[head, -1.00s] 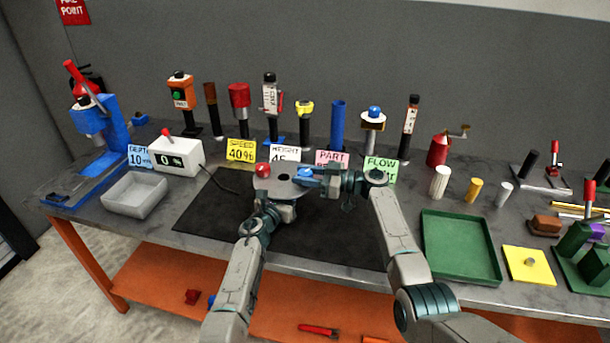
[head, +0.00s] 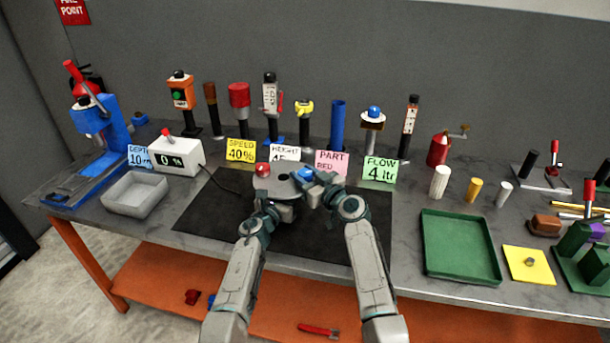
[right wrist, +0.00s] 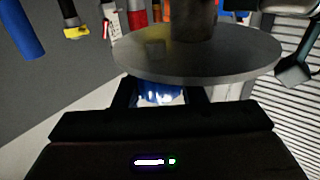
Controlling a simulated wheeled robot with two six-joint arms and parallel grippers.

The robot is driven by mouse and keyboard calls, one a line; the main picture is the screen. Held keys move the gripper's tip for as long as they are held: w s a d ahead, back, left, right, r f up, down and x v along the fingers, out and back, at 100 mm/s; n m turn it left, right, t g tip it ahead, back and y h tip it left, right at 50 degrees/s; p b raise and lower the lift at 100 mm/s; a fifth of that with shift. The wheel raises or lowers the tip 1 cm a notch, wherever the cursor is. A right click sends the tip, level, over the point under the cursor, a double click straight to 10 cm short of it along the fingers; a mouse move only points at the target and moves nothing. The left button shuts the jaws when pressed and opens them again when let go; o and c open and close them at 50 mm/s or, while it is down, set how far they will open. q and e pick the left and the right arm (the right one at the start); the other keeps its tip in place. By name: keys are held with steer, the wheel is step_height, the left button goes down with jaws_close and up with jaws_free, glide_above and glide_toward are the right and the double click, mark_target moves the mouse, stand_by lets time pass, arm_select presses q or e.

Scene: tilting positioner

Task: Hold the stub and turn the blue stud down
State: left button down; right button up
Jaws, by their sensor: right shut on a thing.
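A grey round plate (head: 285,178) stands above the dark mat at the middle of the bench. A red stud (head: 263,170) is on its left edge and the blue stud (head: 306,172) is on its right side. My right gripper (head: 313,184) is at the right side of the plate. In the right wrist view, which looks upside down, its jaws (right wrist: 160,97) are shut on the blue stud (right wrist: 160,90), close to the plate (right wrist: 200,62). A grey cylinder (right wrist: 195,20) is on the plate's other face. My left gripper (head: 270,208) is low at the plate's front left; its jaws are hidden.
The dark mat (head: 215,215) is clear around the plate. Sign cards, including the green flow card (head: 380,170), and several upright tools stand behind. A grey tray (head: 135,194) is at left, and a green tray (head: 460,247) is at right.

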steer(key=shift+m+t+h, duration=0.5)
steer(key=shift+m+h, duration=0.2)
steer(key=shift+h, duration=0.2)
steer(key=o, duration=1)
steer(key=shift+c, duration=0.2)
steer(key=v, duration=1.2)
steer(key=shift+a, duration=0.2)
